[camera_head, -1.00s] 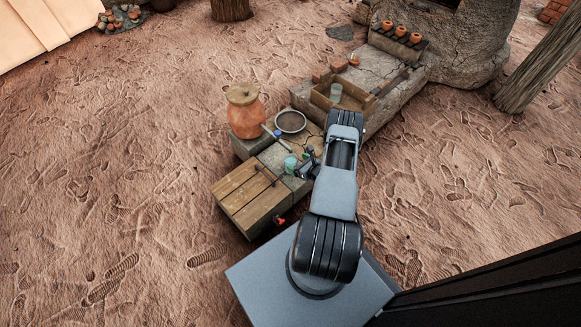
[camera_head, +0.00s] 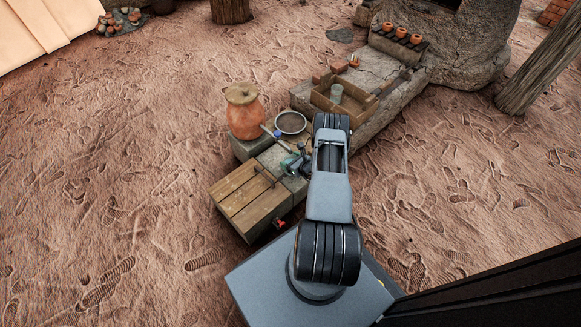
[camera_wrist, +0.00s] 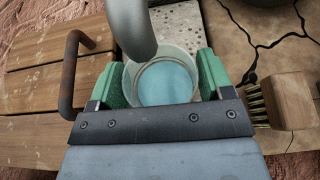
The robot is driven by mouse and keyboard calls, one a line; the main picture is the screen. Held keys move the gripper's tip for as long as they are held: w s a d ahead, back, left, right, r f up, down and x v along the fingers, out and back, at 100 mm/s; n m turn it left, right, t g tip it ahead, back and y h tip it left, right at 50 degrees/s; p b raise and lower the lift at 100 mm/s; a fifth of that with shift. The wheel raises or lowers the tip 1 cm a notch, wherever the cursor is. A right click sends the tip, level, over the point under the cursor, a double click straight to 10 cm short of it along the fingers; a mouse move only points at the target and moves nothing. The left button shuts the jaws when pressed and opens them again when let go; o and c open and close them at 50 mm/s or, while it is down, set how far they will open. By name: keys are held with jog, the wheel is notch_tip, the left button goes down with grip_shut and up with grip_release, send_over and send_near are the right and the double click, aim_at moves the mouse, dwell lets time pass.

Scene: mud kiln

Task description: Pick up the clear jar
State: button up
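A clear jar (camera_wrist: 165,82) with pale blue-green contents stands between the two green fingertips of my gripper (camera_wrist: 163,80) in the wrist view. One finger is at each side of it, close to its wall; I cannot tell whether they press on it. In the head view my gripper (camera_head: 293,163) is low over the stone block beside the wooden slats, and largely hides this jar.
A slatted wooden lid (camera_head: 247,196) with a dark metal handle (camera_wrist: 72,75) is at the left. A brush (camera_wrist: 285,100) lies at the right. A grey rounded object (camera_wrist: 132,25) rises close by the jar. An orange lidded pot (camera_head: 245,115) and round sieve (camera_head: 291,123) stand behind.

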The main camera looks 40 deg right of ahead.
jog(key=c, duration=0.7)
jog(key=shift+r, duration=0.1)
